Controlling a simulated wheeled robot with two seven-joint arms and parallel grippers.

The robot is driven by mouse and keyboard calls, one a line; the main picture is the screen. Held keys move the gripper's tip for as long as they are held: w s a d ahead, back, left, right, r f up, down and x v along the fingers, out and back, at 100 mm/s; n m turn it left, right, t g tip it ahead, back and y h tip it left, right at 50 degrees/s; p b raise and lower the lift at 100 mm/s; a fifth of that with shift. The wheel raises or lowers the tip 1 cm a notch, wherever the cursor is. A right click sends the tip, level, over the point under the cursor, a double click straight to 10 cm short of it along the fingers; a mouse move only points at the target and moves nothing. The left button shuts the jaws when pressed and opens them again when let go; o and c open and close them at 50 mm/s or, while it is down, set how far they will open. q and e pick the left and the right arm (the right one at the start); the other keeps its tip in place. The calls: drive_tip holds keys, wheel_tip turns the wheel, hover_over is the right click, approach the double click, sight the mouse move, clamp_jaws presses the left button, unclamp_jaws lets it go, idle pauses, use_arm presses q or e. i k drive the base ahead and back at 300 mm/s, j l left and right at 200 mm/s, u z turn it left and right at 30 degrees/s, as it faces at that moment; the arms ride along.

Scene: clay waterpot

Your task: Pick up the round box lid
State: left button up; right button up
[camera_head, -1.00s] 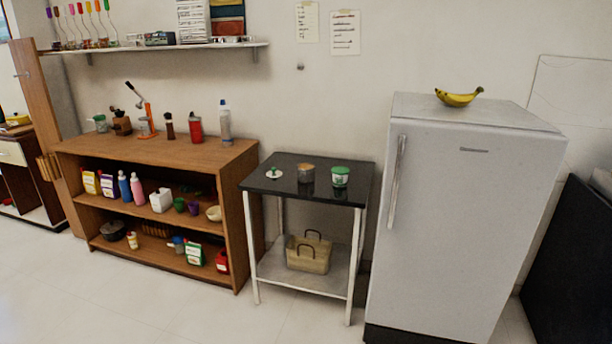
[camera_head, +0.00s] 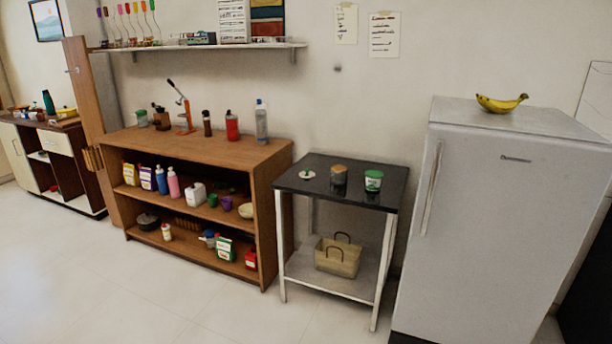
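A small white disc with a green knob (camera_head: 307,174), which looks like the round box lid, lies flat on the black top of a small side table (camera_head: 345,192). To its right on the same top stand a dark container with a tan top (camera_head: 338,175) and a round green-and-white tub (camera_head: 373,181). The disc lies apart from both. Neither of my grippers is in view.
A wooden shelf unit (camera_head: 200,147) with bottles and jars stands left of the side table. A white fridge (camera_head: 495,220) with bananas (camera_head: 501,103) on top stands close on the right. A basket (camera_head: 337,257) sits on the table's lower shelf. The floor (camera_head: 140,290) in front is clear.

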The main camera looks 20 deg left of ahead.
sight(307, 173)
drive_tip(key=i+j, duration=0.3)
drive_tip(key=i+j+z, duration=0.15)
drive_tip(key=i+j, duration=0.15)
drive_tip(key=j, duration=0.15)
drive_tip(key=i+j, duration=0.3)
drive_tip(key=j, duration=0.15)
drive_tip(key=i+j+z, duration=0.1)
drive_tip(key=i+j, duration=0.15)
drive_tip(key=j, duration=0.15)
